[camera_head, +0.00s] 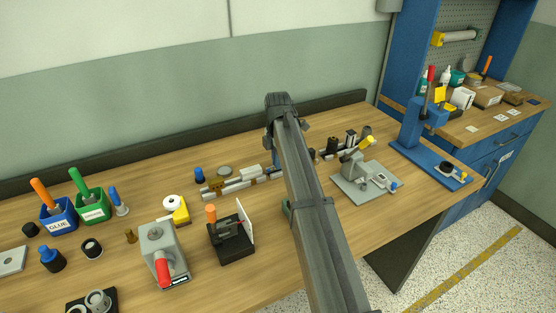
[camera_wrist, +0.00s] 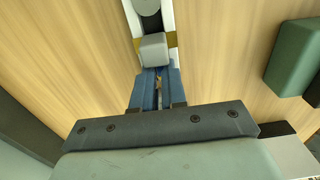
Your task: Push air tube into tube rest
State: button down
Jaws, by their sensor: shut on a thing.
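My gripper (camera_wrist: 158,80) has its blue fingers almost together on a thin tan piece between them. I cannot tell whether this piece is part of the air tube. The fingertips are at the near edge of a light grey block on a pale rail assembly (camera_wrist: 167,15), which has brass-coloured parts and a dark round part. In the head view the rail assembly (camera_head: 233,184) lies along the back of the bench and passes behind my arm. My arm hides most of the gripper there; a bit of blue shows beside it. I cannot clearly pick out the air tube or the tube rest.
A green block (camera_wrist: 293,57) is right of the fingers. A clamp fixture (camera_head: 365,185) stands right of my arm. A black stand with an orange handle (camera_head: 232,240) and a grey device with a red handle (camera_head: 163,252) stand left. Bare wood lies either side of the rail.

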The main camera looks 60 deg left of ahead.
jog(key=c, duration=1.1)
grip_release()
jog(key=shift+r, duration=0.1)
notch_tip(320, 180, up, 14)
jog(key=shift+f, duration=0.25)
